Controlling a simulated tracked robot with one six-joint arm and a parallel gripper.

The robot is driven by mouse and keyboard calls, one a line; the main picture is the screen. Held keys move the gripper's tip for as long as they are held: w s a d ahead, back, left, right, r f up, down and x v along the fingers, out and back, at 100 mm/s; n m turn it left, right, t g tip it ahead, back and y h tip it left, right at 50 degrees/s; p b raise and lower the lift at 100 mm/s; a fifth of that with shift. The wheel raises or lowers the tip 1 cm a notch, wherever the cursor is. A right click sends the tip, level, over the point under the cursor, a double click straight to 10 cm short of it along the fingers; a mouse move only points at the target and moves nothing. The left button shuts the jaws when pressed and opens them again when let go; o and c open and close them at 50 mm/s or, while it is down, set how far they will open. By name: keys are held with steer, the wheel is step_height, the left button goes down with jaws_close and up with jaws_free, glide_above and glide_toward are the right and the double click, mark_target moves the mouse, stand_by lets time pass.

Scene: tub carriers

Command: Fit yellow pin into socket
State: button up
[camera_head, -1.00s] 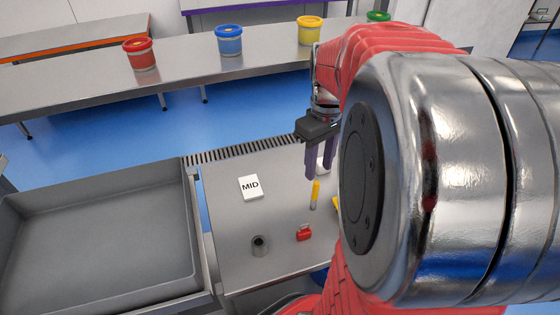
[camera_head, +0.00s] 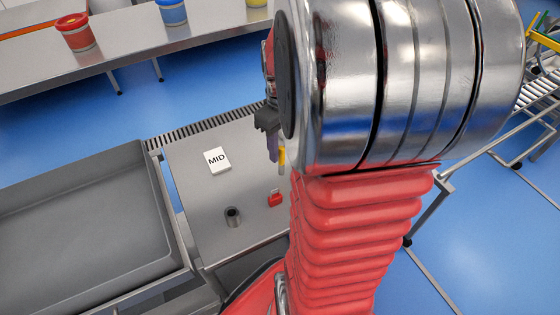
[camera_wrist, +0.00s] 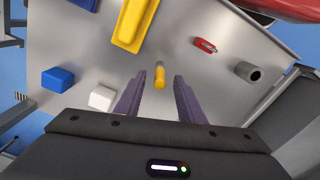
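The yellow pin (camera_head: 282,160) stands on the grey metal table, partly hidden by my arm in the head view. In the wrist view the yellow pin (camera_wrist: 160,76) lies between the two purple fingertips, with a gap on each side. My gripper (camera_wrist: 159,79) is open and empty; in the head view my gripper (camera_head: 272,146) is beside the pin, mostly hidden behind my arm. The socket, a grey cylinder with a dark hole (camera_head: 233,217), stands nearer the front of the table. In the wrist view the socket (camera_wrist: 247,72) is right of the pin.
A red padlock-like object (camera_head: 275,199) sits between pin and socket. The wrist view shows a large yellow piece (camera_wrist: 133,22), a blue block (camera_wrist: 57,79) and a white block (camera_wrist: 101,97). A grey tub (camera_head: 80,225) stands left.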

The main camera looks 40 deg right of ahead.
mark_target(281, 161)
steer(key=shift+f, duration=1.4)
steer(key=shift+c, duration=0.4)
jaws_close()
